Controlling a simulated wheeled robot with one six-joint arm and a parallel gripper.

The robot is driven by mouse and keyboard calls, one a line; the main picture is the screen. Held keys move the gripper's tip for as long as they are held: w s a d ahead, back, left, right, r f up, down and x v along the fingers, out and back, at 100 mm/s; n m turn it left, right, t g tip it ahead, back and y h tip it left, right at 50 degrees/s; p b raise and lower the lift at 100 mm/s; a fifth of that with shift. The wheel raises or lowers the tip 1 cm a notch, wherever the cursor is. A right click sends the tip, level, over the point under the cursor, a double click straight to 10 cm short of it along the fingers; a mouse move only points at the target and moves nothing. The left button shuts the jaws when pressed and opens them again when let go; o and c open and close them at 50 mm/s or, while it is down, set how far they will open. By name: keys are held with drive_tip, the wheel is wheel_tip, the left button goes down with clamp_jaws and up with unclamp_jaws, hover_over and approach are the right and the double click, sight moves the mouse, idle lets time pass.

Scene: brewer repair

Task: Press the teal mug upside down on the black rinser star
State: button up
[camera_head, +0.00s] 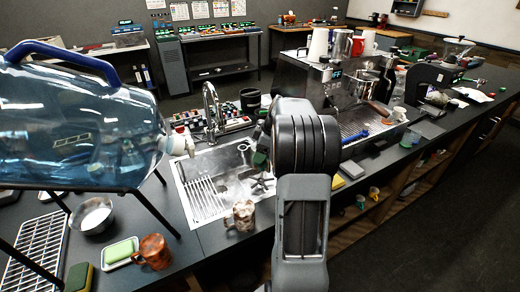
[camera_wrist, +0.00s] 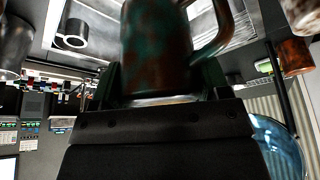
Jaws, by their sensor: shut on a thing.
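The teal mug (camera_wrist: 155,45) has brown rust-like patches and a handle on its right side in the wrist view. My gripper (camera_wrist: 162,88) is shut on it, with a finger on either side. In the head view my arm hides most of the gripper; a small dark green patch (camera_head: 260,158) shows beside the arm, perhaps part of the mug. I cannot tell for certain which way up the mug is. The black rinser star (camera_head: 262,185) lies in the steel sink area, just left of my arm and below that patch.
A brown-and-white mug (camera_head: 243,216) stands at the sink's front edge. A copper-brown mug (camera_head: 153,252) stands by a green sponge (camera_head: 121,251). The tap (camera_head: 211,112) rises behind the sink (camera_head: 205,200). A large blue water bottle (camera_head: 75,120) is left; the espresso machine (camera_head: 325,88) is right.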

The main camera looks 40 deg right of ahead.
wheel_tip(320, 180, down, 6)
drive_tip(key=b, duration=0.3)
drive_tip(key=shift+r, duration=0.15)
drive_tip(key=shift+f+b, duration=1)
drive_tip(key=shift+b, duration=0.3)
drive_tip(key=shift+s+f+b, duration=0.1)
drive_tip(key=shift+f+b, duration=0.5)
drive_tip(key=shift+f, duration=0.05)
idle(0.7)
drive_tip(key=shift+r, duration=0.1)
drive_tip(key=shift+r+p, duration=0.9)
drive_tip(key=shift+r, duration=0.55)
drive_tip(key=shift+r, duration=0.15)
idle(0.7)
wheel_tip(320, 180, up, 6)
drive_tip(key=p, duration=0.3)
idle(0.4)
idle(0.5)
